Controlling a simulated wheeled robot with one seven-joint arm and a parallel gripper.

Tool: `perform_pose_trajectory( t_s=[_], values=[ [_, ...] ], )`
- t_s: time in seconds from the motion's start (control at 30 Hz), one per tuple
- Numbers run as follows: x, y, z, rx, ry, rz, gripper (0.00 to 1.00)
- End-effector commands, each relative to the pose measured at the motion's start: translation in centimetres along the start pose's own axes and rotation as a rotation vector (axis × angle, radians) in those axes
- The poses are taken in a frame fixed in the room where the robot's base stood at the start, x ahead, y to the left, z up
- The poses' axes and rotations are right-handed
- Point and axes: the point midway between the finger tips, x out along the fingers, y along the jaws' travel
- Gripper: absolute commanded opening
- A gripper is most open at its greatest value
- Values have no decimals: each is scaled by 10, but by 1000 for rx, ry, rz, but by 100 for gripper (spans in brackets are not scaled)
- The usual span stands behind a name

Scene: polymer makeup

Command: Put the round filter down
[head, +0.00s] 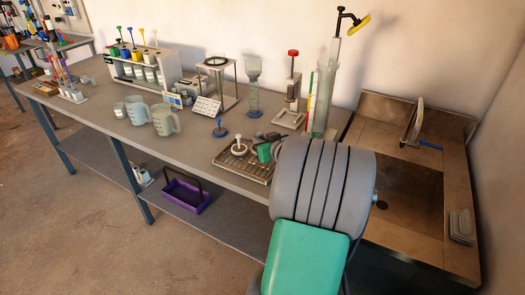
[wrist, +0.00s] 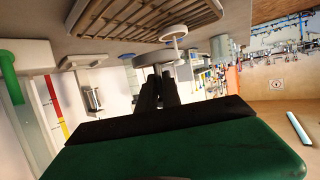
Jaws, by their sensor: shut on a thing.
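My gripper shows in the wrist view (wrist: 158,80) as two dark fingers close together, at the edge of a pale flat disc, which I take as the round filter (wrist: 150,59). They are shut on it. A white rounded piece on a short stem (wrist: 173,31) shows just beyond; I cannot tell if it belongs to the disc. In the head view my gripper (head: 257,140) is low at the right end of the bench, partly hidden by my arm. A small white knobbed piece (head: 238,142) shows to its left, over the slatted tray (head: 262,172). The tray is also in the wrist view (wrist: 120,22).
A sink (head: 405,195) is at right. Bare bench lies front left of the tray.

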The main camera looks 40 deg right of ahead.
Motion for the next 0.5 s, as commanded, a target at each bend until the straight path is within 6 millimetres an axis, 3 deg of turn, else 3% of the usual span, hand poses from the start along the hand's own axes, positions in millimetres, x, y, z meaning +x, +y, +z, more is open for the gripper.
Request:
perform_pose_trajectory(
  t_s=[0.2,0.33,0.5],
  values=[
    [16,16,18,0,1,0,0],
    [23,15,40,2,-2,-2,0],
    [25,15,44,-3,2,0,0]
  ],
)
